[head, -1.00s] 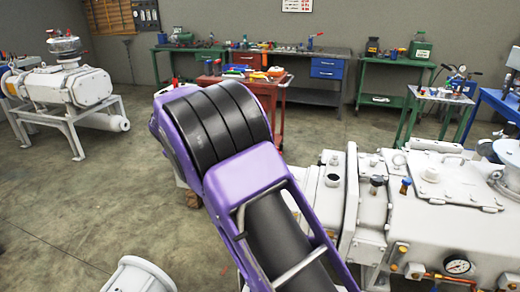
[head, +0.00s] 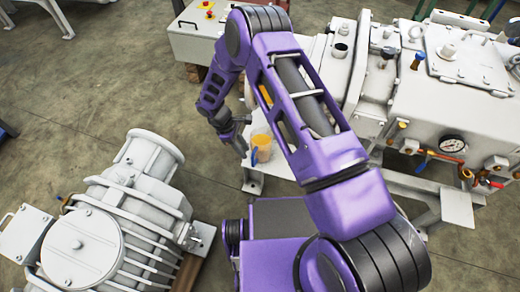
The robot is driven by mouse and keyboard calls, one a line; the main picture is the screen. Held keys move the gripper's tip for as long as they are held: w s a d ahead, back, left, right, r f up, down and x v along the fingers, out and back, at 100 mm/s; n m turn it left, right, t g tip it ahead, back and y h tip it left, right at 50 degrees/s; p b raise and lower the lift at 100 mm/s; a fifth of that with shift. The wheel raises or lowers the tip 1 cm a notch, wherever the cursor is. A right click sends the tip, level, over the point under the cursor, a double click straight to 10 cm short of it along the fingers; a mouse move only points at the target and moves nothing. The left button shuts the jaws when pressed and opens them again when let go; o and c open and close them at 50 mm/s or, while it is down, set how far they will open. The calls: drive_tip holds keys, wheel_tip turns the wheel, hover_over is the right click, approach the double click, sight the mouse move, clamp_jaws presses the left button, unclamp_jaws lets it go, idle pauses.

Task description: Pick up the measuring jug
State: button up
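The measuring jug (head: 261,148) looks like a small clear vessel with orange-yellow contents and a blue handle-like part on its left. It stands on a light ledge (head: 254,184) at the base of the large white machine, just left of my purple forearm. My gripper (head: 240,136) points down and to the right, close to the left side of the jug. The fingers are small and dark, so their opening and any contact with the jug cannot be made out.
The large white machine (head: 440,95) with gauge and valves fills the right. A grey-white ribbed motor (head: 110,225) sits at lower left. A light box with red-yellow buttons (head: 192,35) stands behind my arm. Concrete floor (head: 70,110) is open at left.

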sight(253, 165)
drive_tip(key=x, duration=0.7)
drive_tip(key=shift+s+d+f, duration=0.1)
drive_tip(key=shift+d+f, duration=0.15)
drive_tip(key=shift+f, duration=0.1)
clamp_jaws()
drive_tip(key=shift+r, duration=0.1)
idle(1.0)
